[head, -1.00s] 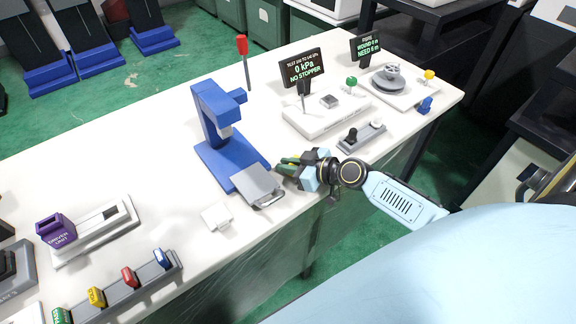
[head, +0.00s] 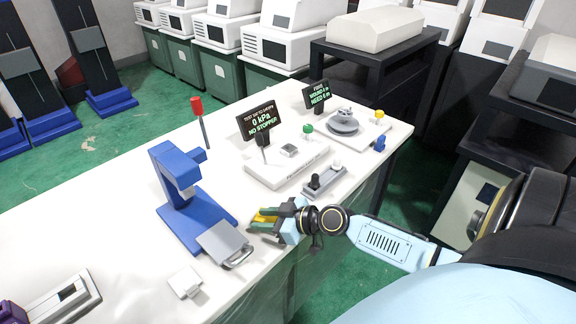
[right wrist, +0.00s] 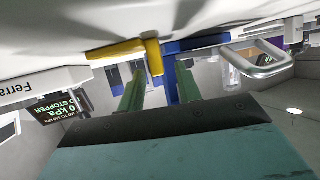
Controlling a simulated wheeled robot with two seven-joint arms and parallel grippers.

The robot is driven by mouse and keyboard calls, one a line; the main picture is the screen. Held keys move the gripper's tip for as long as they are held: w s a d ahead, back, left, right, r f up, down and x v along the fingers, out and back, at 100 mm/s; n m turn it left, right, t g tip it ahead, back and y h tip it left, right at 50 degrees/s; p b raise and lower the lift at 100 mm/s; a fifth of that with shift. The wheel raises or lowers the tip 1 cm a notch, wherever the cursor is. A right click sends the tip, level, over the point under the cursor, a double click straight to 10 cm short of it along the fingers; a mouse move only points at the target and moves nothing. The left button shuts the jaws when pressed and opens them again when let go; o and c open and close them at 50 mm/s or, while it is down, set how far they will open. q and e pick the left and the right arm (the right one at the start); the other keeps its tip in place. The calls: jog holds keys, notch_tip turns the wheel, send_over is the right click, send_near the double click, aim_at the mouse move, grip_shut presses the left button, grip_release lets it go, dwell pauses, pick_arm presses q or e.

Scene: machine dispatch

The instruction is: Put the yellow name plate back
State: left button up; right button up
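The yellow name plate (head: 262,214) lies low by the white table's front edge, right of the blue press. In the right wrist view the yellow piece (right wrist: 125,50) shows a long arm and a short upright part at the fingertips. My right gripper (head: 268,221) is at the plate, its green fingers apart. In the right wrist view the right gripper (right wrist: 160,85) has the plate's short part between its fingers, nearer the left one, with a gap to the right one. Whether the left finger touches it I cannot tell. My left gripper is out of view.
The blue press (head: 185,205) with its grey handled plate (head: 225,243) stands close left of the gripper. A grey tray with knobs (head: 324,181) and a white pressure tester (head: 288,165) stand behind. A small white block (head: 185,282) lies at the front left.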

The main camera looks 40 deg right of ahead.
jog(key=b+v, duration=0.1)
jog(key=v, duration=0.6)
jog(key=shift+f, duration=0.1)
jog(key=shift+v, duration=0.8)
dwell(0.4)
